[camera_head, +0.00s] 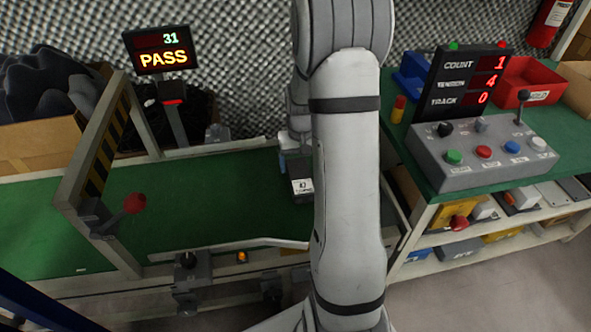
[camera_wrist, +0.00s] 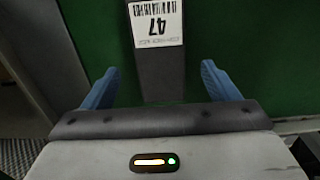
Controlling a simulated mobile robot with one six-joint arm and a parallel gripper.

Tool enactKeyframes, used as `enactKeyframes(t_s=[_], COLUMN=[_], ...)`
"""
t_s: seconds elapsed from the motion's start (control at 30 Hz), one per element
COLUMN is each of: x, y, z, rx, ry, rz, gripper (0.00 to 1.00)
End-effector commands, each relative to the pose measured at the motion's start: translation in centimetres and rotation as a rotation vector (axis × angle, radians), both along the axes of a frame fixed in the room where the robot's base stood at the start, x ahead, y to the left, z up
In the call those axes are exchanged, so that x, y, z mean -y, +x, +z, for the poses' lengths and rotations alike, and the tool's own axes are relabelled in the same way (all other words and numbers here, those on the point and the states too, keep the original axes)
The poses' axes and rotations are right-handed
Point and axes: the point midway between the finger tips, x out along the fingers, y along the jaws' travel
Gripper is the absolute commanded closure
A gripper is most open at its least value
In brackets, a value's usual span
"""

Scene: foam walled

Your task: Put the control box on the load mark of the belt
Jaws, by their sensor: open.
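A dark grey box with a white label (camera_head: 303,194) lies on the green belt (camera_head: 225,185), partly hidden behind my arm. I take it to be the control box. In the wrist view the dark box (camera_wrist: 162,82), with a label reading 47, lies between the blue fingers of my gripper (camera_wrist: 160,67). The fingers are spread, with a gap on each side of the box. In the head view my gripper (camera_head: 284,160) is just above or at the box, mostly hidden by my arm. I cannot make out a load mark on the belt.
A striped gate (camera_head: 103,140) with a red-knobbed lever (camera_head: 134,203) spans the belt at left. A sign (camera_head: 161,50) reads PASS. The belt's middle is clear.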

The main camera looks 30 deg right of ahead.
Motion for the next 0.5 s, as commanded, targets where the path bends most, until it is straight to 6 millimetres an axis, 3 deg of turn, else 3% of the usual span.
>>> enactKeyframes(t_s=[0.03, 0.2, 0.4, 0.5], x=[0.0, 0.0, -0.1, -1.2], y=[0.1, 0.1, -0.1, -0.8], z=[1.7, 4.6, 6.2, 7.4], rx=[0.004, 0.003, 0.001, 0.009], ry=[-0.001, -0.001, 0.000, -0.002], rz=[0.000, 0.000, 0.002, 0.018], gripper=[0.18, 0.18, 0.18, 0.18])
